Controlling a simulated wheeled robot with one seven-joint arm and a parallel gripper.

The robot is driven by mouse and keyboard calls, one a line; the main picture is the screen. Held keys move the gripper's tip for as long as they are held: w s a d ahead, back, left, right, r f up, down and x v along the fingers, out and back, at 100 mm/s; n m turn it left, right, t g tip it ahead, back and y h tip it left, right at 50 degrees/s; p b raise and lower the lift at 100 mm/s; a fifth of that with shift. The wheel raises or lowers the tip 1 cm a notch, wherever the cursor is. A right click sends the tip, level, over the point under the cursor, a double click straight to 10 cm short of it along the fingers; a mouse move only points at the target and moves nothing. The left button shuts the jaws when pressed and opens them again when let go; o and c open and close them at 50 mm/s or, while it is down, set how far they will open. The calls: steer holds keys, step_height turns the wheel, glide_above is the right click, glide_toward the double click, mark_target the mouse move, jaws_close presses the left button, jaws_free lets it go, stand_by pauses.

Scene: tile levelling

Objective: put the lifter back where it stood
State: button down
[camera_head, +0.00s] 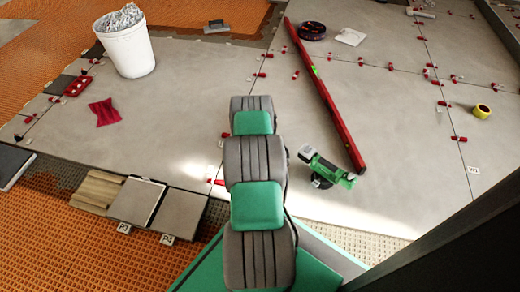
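The lifter (330,168) looks like a green and pale grey hand tool with a dark round pad under it. It is on or just above the grey tiles, right of my arm, near the lower end of a long red level (325,92). I see no fingers on it, and I cannot tell whether its pad touches the tile. My grey and green arm stretches up the middle of the view. My gripper does not show; the arm's far end hides whatever lies under it.
A white bucket (128,50) stands at the upper left, near a red cloth (105,112). Loose tiles marked P3 (137,202) and P4 (180,215) lie lower left. Yellow tape (482,111) lies at the right. Red clips line the tile joints.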

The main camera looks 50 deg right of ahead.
steer(key=shift+w+d+f, duration=0.1)
steer(key=shift+d+f, duration=0.05)
steer(key=shift+f, duration=0.1)
stand_by(0.8)
steer(key=c, duration=1.2)
jaws_free()
steer(key=shift+f, duration=0.1)
